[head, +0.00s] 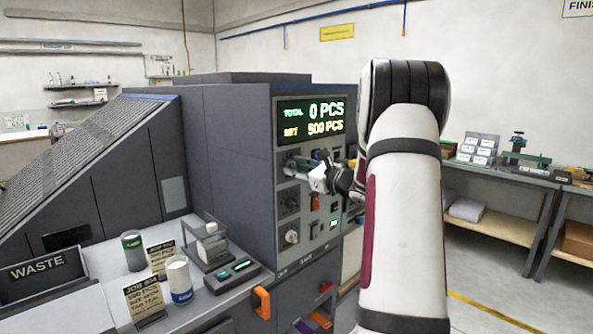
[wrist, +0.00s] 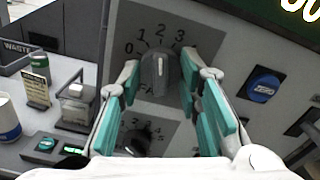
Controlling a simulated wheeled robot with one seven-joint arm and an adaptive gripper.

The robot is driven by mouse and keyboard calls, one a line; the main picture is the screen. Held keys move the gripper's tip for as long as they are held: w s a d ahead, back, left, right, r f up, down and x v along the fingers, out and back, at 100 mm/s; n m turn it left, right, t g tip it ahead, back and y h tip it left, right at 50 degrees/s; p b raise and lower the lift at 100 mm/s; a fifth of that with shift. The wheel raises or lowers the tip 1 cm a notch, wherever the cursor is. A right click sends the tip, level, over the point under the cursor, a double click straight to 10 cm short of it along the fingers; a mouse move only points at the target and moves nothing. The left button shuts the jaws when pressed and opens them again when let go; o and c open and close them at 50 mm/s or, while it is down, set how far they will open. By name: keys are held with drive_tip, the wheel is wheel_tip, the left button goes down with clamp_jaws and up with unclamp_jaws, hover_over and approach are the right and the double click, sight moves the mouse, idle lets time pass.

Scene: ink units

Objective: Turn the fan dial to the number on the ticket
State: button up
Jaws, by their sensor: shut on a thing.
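The fan dial (wrist: 158,72) is a dark grey knob on the grey machine panel. Numbers 0, 1, 2 and 3 show around it, and its white mark points up, near the 2. My gripper (wrist: 160,88) has its teal-padded fingers on both sides of the dial and is shut on it. In the head view my gripper (head: 308,168) is at the panel below the display, and it hides the dial. A ticket (head: 145,303) stands at the counter's front, with a second ticket (head: 161,256) behind it. Their fan lines are too small to read surely.
The display (head: 311,119) reads total 0 and set 500 PCS. A second dial (wrist: 135,140) is below the fan dial, and a blue ZERO button (wrist: 263,85) is to the right. Cups (head: 179,280), a small scale (head: 232,272) and a waste bin (head: 42,275) are on the left.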

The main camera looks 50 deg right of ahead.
drive_tip(key=shift+f+b, duration=0.1)
drive_tip(key=shift+b, duration=0.2)
drive_tip(key=n+b, duration=0.5)
drive_tip(key=b, duration=0.3)
drive_tip(key=shift+n+b, duration=0.4)
drive_tip(key=shift+b, duration=0.05)
drive_tip(key=o, duration=1.2)
drive_tip(key=shift+s, duration=0.1)
